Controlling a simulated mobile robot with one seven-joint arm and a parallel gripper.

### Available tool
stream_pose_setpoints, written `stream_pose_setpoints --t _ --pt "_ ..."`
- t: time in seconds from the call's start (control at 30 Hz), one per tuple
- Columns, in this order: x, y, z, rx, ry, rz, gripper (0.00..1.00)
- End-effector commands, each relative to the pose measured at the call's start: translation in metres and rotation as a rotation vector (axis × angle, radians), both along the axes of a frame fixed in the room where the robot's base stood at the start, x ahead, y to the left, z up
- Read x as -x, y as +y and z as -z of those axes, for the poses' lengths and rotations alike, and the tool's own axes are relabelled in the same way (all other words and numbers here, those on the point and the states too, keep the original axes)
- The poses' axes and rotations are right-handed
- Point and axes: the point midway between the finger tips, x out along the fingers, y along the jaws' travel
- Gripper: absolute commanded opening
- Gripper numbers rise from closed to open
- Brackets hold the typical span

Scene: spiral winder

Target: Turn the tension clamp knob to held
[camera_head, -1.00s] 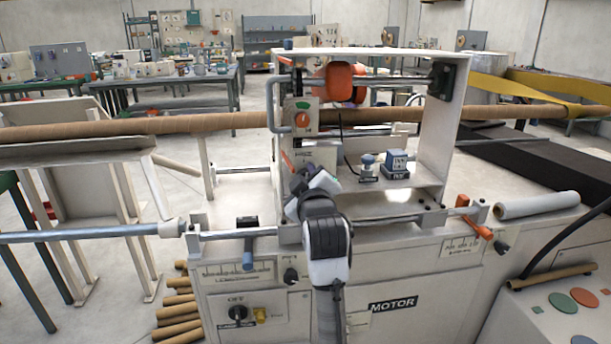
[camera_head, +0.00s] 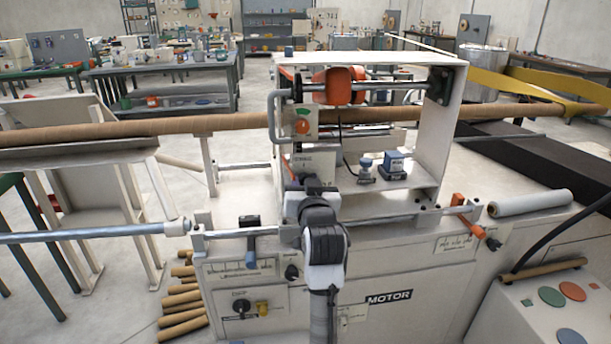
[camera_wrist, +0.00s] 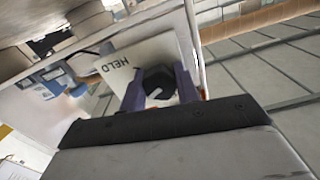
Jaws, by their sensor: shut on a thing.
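The tension clamp knob (camera_wrist: 158,82) is dark and sits between the two fingers of my gripper (camera_wrist: 160,90) in the wrist view. The fingers are shut on it from both sides. Behind it is a pale plate (camera_wrist: 138,57) with the word HELD, to the knob's upper left in this view. The knob's pointing direction is too unclear to tell. In the head view my gripper (camera_head: 312,186) is at the front of the winder, just below the pale label plate (camera_head: 314,162), and hides the knob.
An orange dial (camera_head: 302,126) is above my gripper. The white frame (camera_head: 452,130) stands to the right, with small blue-topped parts (camera_head: 392,165) on its shelf. A metal rod (camera_head: 385,222) crosses in front. A long brown tube (camera_head: 110,130) runs across behind.

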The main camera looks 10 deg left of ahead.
Motion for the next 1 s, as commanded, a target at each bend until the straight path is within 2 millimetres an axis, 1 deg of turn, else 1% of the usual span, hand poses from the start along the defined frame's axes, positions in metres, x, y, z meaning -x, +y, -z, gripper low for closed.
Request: stream_pose_setpoints --t 0.7,1.0 --pt "0.0001 0.0008 -0.0019 -0.622 0.263 -0.001 0.08" --pt "0.0002 0.0008 -0.0013 -0.828 0.348 -0.001 0.08"
